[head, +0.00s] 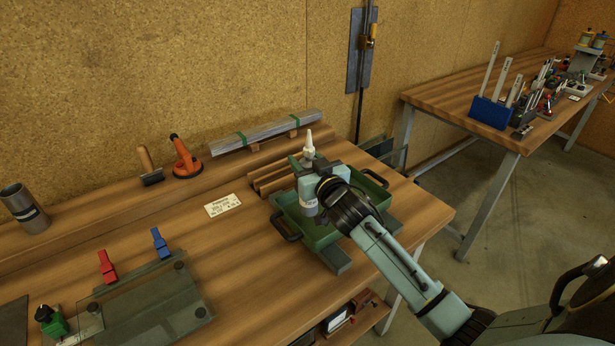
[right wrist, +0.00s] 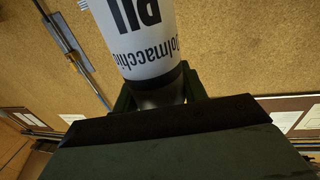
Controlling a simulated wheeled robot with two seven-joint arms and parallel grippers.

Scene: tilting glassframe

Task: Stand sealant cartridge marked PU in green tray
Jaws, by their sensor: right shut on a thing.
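The sealant cartridge (head: 308,206) is pale with a white nozzle (head: 309,143) pointing up. It is upright within the outline of the green tray (head: 318,238). In the right wrist view the cartridge (right wrist: 143,30) shows the letters PU, upside down. My right gripper (head: 312,182) is shut on the cartridge, over the tray, and hides part of it. The right wrist view shows its fingers (right wrist: 160,97) around the cartridge's end. I cannot tell whether the cartridge's base touches the tray floor. My left gripper is not in view.
The tray has dark handles, one (head: 285,227) at its left. A paper label (head: 223,205) and wooden strips (head: 272,180) lie beside it. Bare wood lies between.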

